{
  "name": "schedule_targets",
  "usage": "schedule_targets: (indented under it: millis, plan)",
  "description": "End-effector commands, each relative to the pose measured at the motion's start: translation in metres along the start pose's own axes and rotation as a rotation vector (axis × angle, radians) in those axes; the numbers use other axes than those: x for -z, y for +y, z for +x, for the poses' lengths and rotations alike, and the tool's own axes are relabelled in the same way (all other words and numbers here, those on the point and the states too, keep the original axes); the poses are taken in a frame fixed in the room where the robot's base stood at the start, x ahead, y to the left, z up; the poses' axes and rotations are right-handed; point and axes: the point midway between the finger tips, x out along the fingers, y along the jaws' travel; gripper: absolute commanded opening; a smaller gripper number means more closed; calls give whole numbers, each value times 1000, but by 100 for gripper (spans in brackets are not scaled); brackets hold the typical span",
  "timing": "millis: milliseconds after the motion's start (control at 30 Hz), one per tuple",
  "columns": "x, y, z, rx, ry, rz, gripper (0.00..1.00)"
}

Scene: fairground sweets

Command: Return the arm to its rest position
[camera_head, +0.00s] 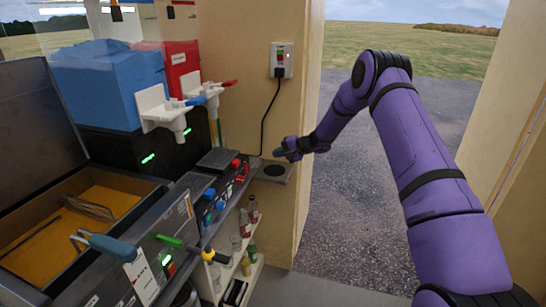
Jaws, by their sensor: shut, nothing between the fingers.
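My purple arm (425,170) rises from the lower right, bends at a high elbow and reaches down to the left. My gripper (282,152) is at its far end, small in the picture, shut and empty. In the picture it lies just above a small grey shelf (288,178) with a dark round spot, fixed by the wooden wall post. Whether it touches the shelf or the post edge cannot be told.
Left stand a fryer-like machine (75,235) with a yellow basin, a blue slush tank (105,85) and a red tank (182,65) with white taps. Bottles (245,220) stand on low shelves. The doorway ground (350,230) is clear.

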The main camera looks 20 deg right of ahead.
Motion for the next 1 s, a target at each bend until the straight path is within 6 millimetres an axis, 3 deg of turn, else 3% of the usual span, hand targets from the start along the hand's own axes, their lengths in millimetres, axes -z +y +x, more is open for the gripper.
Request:
schedule_targets:
  millis: [533,667,1000]
  plan:
    - [-3,-7,-3,-4,-6,-8,0]
    - [-17,-35,-14,-29,-34,-44,0]
    - [-92,-132,-74,-168,-140,-188,0]
